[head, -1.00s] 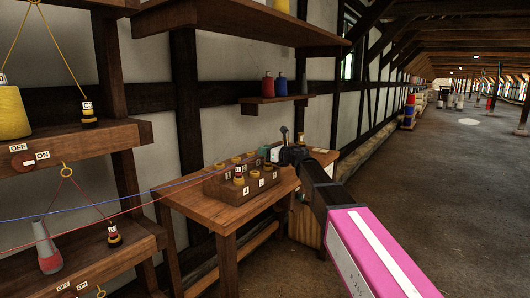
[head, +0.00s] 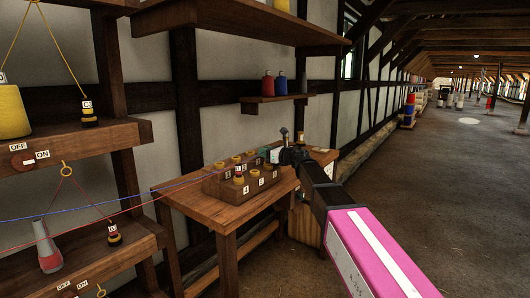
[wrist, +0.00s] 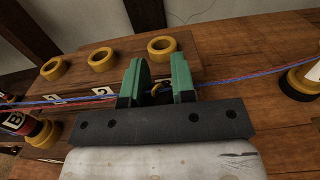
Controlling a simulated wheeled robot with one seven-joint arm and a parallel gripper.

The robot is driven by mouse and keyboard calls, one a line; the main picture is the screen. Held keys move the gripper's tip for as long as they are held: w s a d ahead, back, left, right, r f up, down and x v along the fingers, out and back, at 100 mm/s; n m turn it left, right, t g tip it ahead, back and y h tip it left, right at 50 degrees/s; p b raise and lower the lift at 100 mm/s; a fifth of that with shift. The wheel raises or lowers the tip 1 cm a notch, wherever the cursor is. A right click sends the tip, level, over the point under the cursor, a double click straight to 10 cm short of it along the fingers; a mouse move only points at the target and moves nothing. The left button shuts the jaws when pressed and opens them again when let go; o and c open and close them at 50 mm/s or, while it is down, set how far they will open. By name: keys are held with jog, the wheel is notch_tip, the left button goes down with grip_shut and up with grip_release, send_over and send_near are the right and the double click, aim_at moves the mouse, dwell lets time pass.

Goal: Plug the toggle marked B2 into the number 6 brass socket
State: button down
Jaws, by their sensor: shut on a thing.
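In the head view my gripper (head: 275,155) is at the right end of the wooden socket block (head: 212,187). Several brass socket rings are on the block; the far row shows in the wrist view, one just beyond my fingers (wrist: 161,48). Labels 1 and 2 are there; I cannot make out the number 6. A red toggle with a B on it (wrist: 15,122) stands at the left.
A black and yellow piece with a white label (wrist: 303,82) is at the right in the wrist view. Red and blue cords (head: 120,207) run from the left to the block and pass by my fingers. Shelves (head: 90,262) with toggles stand at the left. The floor at the right (head: 440,200) is clear.

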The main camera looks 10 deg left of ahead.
jog(key=shift+f, duration=0.1)
jog(key=c, duration=1.2)
grip_release()
jog(key=shift+d, duration=0.1)
jog(key=v, duration=1)
jog(key=shift+s+d, duration=0.25)
jog(key=shift+d, duration=0.1)
